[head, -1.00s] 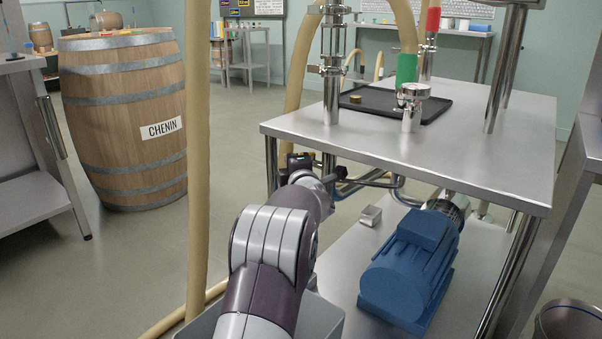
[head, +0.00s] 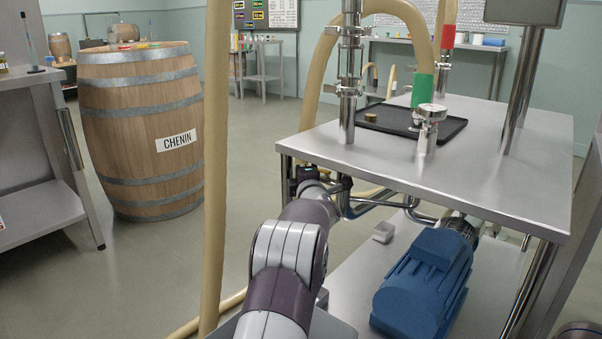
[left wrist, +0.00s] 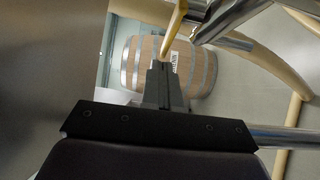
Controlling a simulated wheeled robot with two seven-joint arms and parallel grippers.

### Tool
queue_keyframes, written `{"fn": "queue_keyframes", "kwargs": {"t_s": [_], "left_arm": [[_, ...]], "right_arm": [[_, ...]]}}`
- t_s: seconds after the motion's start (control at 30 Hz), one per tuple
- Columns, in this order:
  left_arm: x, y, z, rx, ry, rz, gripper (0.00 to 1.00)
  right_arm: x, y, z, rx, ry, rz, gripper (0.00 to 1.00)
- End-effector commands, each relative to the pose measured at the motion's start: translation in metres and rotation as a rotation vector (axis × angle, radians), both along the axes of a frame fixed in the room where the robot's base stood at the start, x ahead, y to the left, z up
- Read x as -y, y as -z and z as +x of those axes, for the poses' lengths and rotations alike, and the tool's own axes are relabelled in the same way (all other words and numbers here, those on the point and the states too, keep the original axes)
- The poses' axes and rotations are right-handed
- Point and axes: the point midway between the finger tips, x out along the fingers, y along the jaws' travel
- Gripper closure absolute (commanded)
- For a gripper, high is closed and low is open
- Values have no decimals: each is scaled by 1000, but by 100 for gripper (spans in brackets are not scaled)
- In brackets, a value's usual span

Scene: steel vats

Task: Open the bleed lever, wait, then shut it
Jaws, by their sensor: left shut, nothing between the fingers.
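A slim yellow bar (left wrist: 175,28), which looks like the bleed lever, shows at the top of the left wrist view beside steel pipework. My left gripper (left wrist: 161,66) is shut and empty. Its fingertips are close to the bar's lower end; I cannot tell whether they touch. In the head view my left arm reaches forward to the left edge of the steel table, by the pipes (head: 405,203) under its top. The gripper is small and dark there, and the lever cannot be made out. My right gripper is not in view.
The steel table top (head: 480,165) overhangs the pipes, with a blue motor (head: 425,285) on the shelf below. A beige hose (head: 214,150) hangs left of my arm. A barrel marked CHENIN (head: 140,130) stands on the open floor at left.

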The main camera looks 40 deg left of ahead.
Motion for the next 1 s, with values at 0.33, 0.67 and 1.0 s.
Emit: {"fn": "queue_keyframes", "kwargs": {"t_s": [0.33, 0.67, 1.0], "left_arm": [[0, 0, 1, 0, 0, 0, 100], [2, 0, -1, -1, 0, -1, 100], [56, -6, -39, -1, 2, -2, 100]], "right_arm": [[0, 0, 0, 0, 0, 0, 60], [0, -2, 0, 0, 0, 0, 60], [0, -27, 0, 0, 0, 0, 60]]}}
